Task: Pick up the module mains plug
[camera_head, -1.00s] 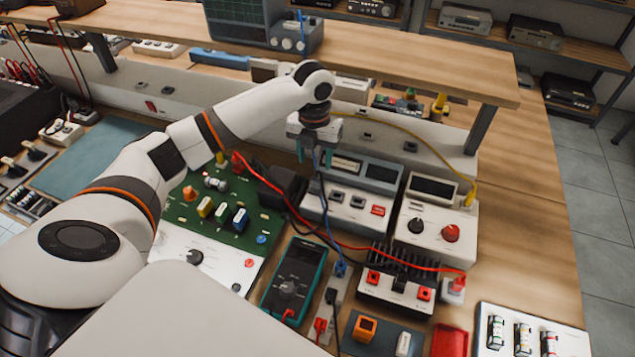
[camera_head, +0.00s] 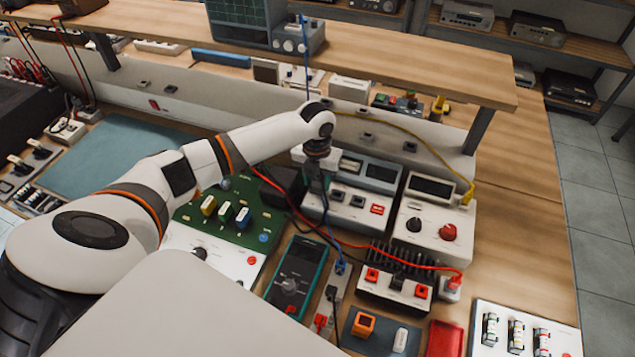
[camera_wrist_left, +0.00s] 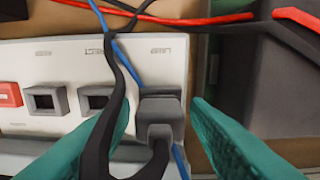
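The module (camera_head: 358,212) is a white and blue-grey box with dark sockets and a red switch; it stands on the bench below the shelf. In the left wrist view its panel (camera_wrist_left: 60,60) shows dark sockets and a dark grey plug (camera_wrist_left: 160,112), which appears to be the module mains plug, with a dark cable. My left gripper (camera_head: 318,188) points down at the module's left end. In the left wrist view its teal fingers (camera_wrist_left: 165,128) are open, one on each side of the plug, with a visible gap on the right. My right gripper is not in view.
Red and dark cables cross near the fingers, and a thin blue cable (camera_wrist_left: 130,65) runs past the plug. A dark box (camera_head: 282,184) stands just left of the module. A green circuit board (camera_head: 235,210) and a multimeter (camera_head: 297,270) lie close by. The shelf (camera_head: 400,65) overhangs behind.

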